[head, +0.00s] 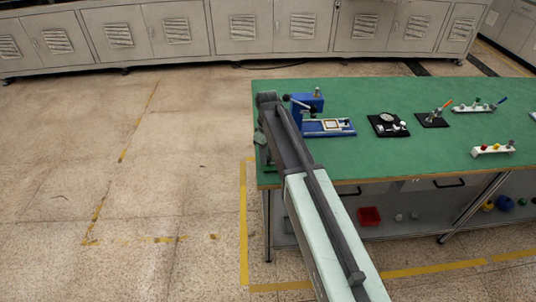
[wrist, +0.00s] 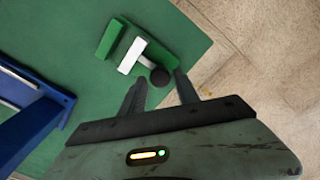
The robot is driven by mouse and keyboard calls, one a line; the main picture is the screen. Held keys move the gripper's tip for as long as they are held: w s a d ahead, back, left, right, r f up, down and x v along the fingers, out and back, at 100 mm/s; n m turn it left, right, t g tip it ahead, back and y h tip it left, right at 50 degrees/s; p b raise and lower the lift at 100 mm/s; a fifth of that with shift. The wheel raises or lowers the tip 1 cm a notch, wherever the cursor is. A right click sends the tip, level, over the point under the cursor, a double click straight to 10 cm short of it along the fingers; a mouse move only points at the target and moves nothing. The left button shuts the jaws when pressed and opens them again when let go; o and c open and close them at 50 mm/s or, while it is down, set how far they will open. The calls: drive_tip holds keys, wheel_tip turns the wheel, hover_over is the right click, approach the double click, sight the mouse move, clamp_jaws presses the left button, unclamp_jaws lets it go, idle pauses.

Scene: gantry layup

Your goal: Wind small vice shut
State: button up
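The small vice (wrist: 125,45) is in the wrist view, on the green table top. It has green blocks, a white bar between them and a round dark knob (wrist: 160,76) at its near end. My gripper (wrist: 157,80) is open, with its two dark fingers apart and the knob between or just beyond their tips. I cannot tell whether either finger touches the knob. White shows between the green blocks, and how far the jaws stand apart is unclear. In the head view my arm covers the table's left end, and I cannot make out the vice there.
A blue fixture (wrist: 35,120) stands left of my gripper; in the head view it is a blue block (head: 307,103) with a dark lever. Right of it on the green table (head: 400,165) are a black plate with a dial (head: 386,124) and several small fixtures. Floor lies beyond the left edge.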

sight(269, 158)
wheel_tip(269, 158, up, 8)
drive_tip(key=p, duration=0.8)
drive_tip(key=shift+f, duration=0.1)
drive_tip(key=shift+s+d, duration=0.15)
drive_tip(key=shift+d, duration=0.05)
drive_tip(key=s+d+m, duration=1.1)
drive_tip(key=s+d, duration=0.7)
drive_tip(key=d, duration=0.1)
drive_tip(key=shift+s, duration=0.35)
